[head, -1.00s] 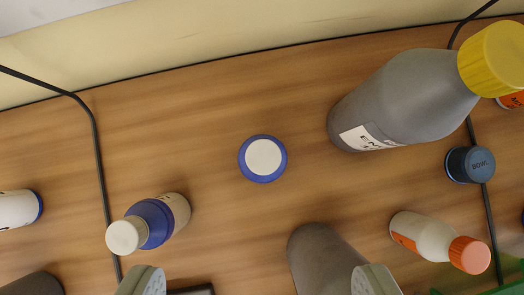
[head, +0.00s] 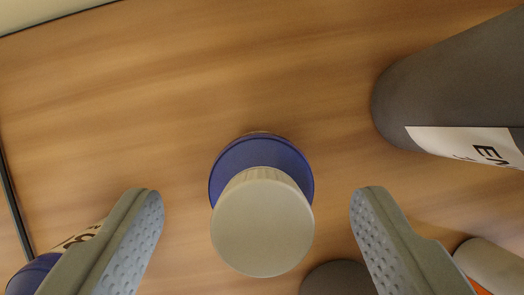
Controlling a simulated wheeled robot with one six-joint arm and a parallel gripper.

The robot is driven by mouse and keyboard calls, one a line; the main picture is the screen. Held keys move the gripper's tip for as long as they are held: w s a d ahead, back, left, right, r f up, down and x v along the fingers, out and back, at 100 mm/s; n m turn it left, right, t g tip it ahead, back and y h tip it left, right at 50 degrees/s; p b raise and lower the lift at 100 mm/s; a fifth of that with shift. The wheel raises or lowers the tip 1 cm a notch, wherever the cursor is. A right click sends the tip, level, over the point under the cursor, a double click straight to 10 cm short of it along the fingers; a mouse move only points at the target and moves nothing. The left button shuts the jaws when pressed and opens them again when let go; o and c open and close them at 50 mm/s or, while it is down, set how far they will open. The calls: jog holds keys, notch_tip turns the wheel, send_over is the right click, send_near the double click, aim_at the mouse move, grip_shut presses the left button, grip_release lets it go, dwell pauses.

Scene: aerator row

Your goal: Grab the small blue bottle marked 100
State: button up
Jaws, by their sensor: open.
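A small blue bottle (head: 262,150) with a pale grey cap (head: 262,228) stands upright in the middle of the view, seen nearly from above. Its label is hidden, so I cannot read a mark on it. My gripper (head: 257,215) is open, with one finger on each side of this bottle and a clear gap on both sides. A second bottle with a blue shoulder (head: 34,275) is at the lower left, partly behind the left finger. Dark print shows on its label, but I cannot read it fully.
A large grey bottle (head: 440,95) with a white label lies in view at the right. A dark grey rounded object (head: 337,280) is at the bottom, near the right finger. A pale bottle (head: 492,262) is at the lower right. The wooden surface (head: 200,70) beyond the middle bottle is clear.

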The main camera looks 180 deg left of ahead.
jog(key=x, duration=0.4)
jog(key=shift+s+d+f, duration=0.1)
jog(key=shift+f, duration=0.15)
jog(key=c, duration=1.1)
jog(key=shift+r, duration=0.1)
